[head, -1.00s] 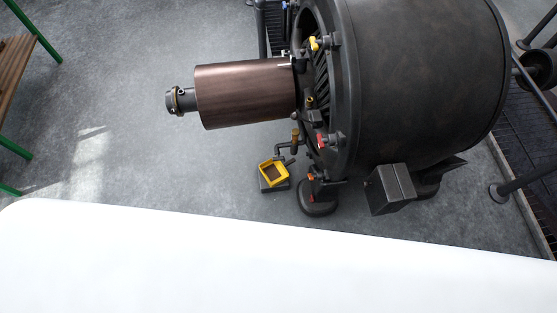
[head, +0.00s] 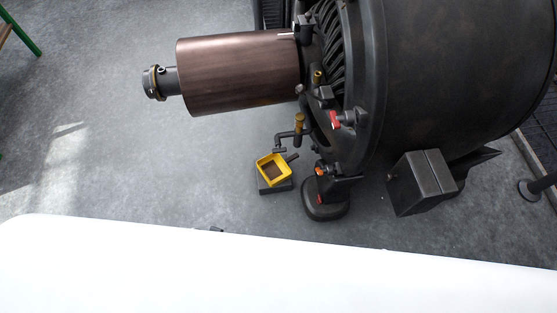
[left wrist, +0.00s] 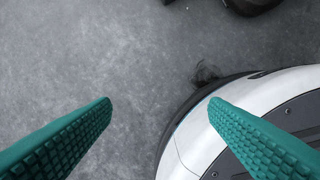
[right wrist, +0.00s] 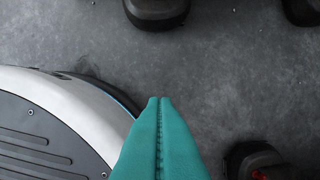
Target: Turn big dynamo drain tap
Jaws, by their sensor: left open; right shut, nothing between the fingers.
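The big dynamo (head: 450,80) is a large dark drum at the right of the head view. A drain pipe (head: 281,138) bends out from its lower front, with a brass-coloured fitting (head: 299,122) that looks like the drain tap. The pipe's end is over a yellow tray (head: 262,178) near the floor. My left gripper (left wrist: 160,102) is open and empty above the floor in the left wrist view. My right gripper (right wrist: 159,100) is shut and empty in the right wrist view. Neither gripper shows in the head view, apart from the tap.
A brown cylinder (head: 240,72) juts left from the dynamo, above the pipe. A red-handled fitting (head: 336,120) and a dark foot (head: 326,208) are near the pipe. A dark box (head: 420,182) is at right. The grey floor (head: 110,150) at left is clear.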

